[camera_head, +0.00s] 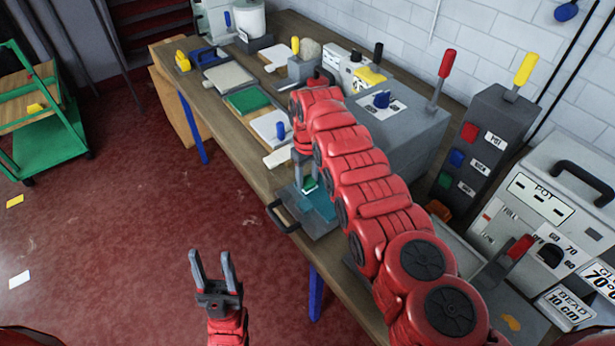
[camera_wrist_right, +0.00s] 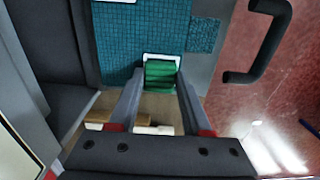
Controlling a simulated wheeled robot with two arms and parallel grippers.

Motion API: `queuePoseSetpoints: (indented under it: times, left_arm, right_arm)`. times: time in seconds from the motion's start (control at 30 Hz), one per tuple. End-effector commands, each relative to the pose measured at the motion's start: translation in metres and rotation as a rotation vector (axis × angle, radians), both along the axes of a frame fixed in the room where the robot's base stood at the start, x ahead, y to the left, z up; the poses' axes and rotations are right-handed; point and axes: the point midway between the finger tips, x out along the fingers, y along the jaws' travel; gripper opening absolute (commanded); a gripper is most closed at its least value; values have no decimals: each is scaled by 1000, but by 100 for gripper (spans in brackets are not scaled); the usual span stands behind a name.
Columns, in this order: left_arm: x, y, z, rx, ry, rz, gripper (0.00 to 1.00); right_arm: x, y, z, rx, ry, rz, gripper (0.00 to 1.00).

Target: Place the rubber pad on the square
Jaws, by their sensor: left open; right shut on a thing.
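The green ribbed rubber pad (camera_wrist_right: 160,78) is between the fingertips of my right gripper (camera_wrist_right: 158,92), which is shut on it. The white-edged square (camera_wrist_right: 161,57) shows just past the pad, on the teal mat (camera_wrist_right: 120,45); the pad covers most of it. I cannot tell whether the pad touches the surface. In the head view my right gripper (camera_head: 304,178) points down over the mat (camera_head: 321,203), with a bit of the green pad (camera_head: 310,184) showing. My left gripper (camera_head: 214,265) is open and empty, above the red floor, away from the bench.
The mat lies on a grey plate with a black handle (camera_head: 283,216) at the bench's front edge. A grey machine (camera_head: 415,125) stands behind my right arm. A white board (camera_head: 270,126) and a green pad-like sheet (camera_head: 247,99) lie farther left along the bench.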

Motion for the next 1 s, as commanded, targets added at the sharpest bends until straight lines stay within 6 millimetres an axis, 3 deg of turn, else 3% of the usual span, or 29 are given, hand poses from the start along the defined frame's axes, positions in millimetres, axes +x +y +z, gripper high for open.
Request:
queuePoseSetpoints:
  times: [0.13,0.17,0.3,0.77,0.97,1.0]
  left_arm:
    - [0,0,-6,0,0,0,50]
    - [0,0,-4,0,0,0,50]
    - [0,0,-3,0,0,0,50]
    - [0,0,2,0,0,0,50]
    - [0,0,11,0,0,0,50]
    - [0,0,1,0,0,0,50]
  right_arm:
    - [0,0,-5,0,0,0,0]
    - [0,0,-3,0,0,0,54]
    - [0,0,-3,0,0,0,79]
    - [1,0,5,0,-2,-1,79]
    - [1,-1,37,3,-5,-2,79]
    - [2,1,40,4,-8,-1,79]
